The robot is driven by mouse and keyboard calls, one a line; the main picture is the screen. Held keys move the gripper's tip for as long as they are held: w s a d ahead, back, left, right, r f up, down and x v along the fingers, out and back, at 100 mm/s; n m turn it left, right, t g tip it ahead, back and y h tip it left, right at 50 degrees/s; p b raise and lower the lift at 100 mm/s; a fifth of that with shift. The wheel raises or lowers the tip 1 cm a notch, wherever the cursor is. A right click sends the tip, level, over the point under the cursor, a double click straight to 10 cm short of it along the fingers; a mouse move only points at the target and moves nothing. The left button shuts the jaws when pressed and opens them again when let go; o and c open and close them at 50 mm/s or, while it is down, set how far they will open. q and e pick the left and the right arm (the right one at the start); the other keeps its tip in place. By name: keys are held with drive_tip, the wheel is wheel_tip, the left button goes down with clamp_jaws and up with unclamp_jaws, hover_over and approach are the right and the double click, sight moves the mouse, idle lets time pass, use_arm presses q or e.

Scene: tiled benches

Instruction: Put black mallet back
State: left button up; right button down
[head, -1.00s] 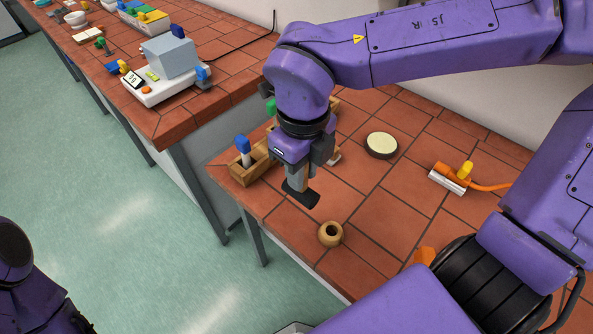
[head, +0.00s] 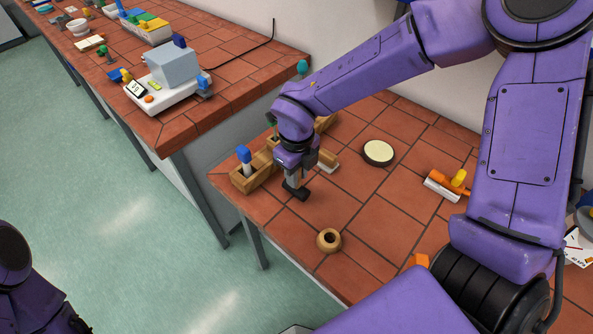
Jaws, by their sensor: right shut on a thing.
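My right gripper (head: 294,180) is shut on the black mallet (head: 297,193), whose dark head shows below the fingers; the fingers hide much of the rest. It is held over the near left part of the tiled bench, just right of a wooden rack (head: 262,179). A blue-topped tool (head: 244,158) stands in the rack's left part. My arm hides part of the rack's far side. I cannot tell whether the mallet touches the bench. My left gripper is out of view.
A wooden ring-like piece (head: 329,240) sits near the front edge. A round pale-topped disc (head: 378,152) and an orange-and-white tool (head: 443,187) lie to the right. Bare tiles lie between them. A second bench with a white device (head: 167,92) stands at the left.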

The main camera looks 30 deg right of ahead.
drive_tip(key=shift+f, duration=0.4)
drive_tip(key=c, duration=0.9)
unclamp_jaws()
drive_tip(key=shift+c, duration=0.2)
drive_tip(key=r+b, duration=0.1)
drive_tip(key=r, duration=0.3)
drive_tip(key=r+b, duration=0.1)
drive_tip(key=r, duration=0.1)
drive_tip(key=shift+s+b, duration=0.25)
drive_tip(key=shift+b, duration=0.05)
wheel_tip(320, 180, up, 5)
drive_tip(key=shift+s+d+f, duration=0.1)
drive_tip(key=shift+d+f, duration=0.05)
drive_tip(key=shift+f, duration=0.05)
drive_tip(key=shift+r, duration=0.25)
